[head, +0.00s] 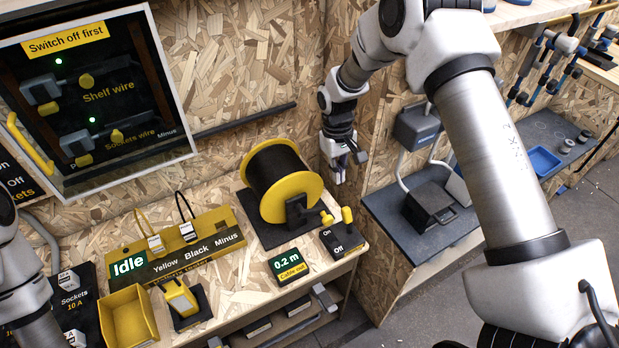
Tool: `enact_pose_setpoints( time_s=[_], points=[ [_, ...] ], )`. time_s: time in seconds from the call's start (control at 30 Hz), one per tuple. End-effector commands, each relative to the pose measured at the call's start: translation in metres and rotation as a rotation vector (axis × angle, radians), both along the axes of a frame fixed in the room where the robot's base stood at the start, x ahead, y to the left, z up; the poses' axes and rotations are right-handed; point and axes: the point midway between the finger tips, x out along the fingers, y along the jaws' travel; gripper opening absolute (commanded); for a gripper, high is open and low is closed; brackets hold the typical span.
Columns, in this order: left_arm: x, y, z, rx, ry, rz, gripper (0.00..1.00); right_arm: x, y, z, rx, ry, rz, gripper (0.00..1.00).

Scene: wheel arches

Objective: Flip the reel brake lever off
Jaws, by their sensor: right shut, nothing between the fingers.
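The cable reel (270,178), a black drum with yellow flanges, stands on a dark base on the wooden bench. Just right of it is a dark block marked On and Off (341,239), with a yellow-tipped lever (347,214) at its far end. A second yellow knob (327,218) sits beside it, close to the reel. I cannot tell which setting the lever is at. My right gripper (340,179) is shut and empty, beyond and above the lever, apart from it. My left gripper is outside the view; only part of its arm shows at lower left.
A small display reading 0.2 m (290,266) lies in front of the reel. A terminal board (170,245), a yellow bin (129,317) and a yellow device (181,298) are left of it. A framed switch panel (130,95) stands behind. A grey side bench (385,210) is to the right.

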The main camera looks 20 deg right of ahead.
Motion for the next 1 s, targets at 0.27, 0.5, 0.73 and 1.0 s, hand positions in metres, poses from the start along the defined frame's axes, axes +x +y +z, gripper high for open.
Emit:
enact_pose_setpoints(
  time_s=[0.27,0.5,0.73,1.0],
  points=[
    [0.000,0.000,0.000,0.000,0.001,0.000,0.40,0.002,-0.001,0.004,-0.001,0.004,0.000,0.00],
    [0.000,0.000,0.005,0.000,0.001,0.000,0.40,-0.001,-0.001,-0.007,-0.002,0.007,0.000,0.00],
    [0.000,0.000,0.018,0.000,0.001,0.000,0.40,-0.008,-0.002,-0.049,-0.002,0.008,0.000,0.00],
    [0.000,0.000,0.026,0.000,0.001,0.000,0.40,-0.014,-0.002,-0.090,-0.002,0.005,-0.001,0.00]
  ],
)
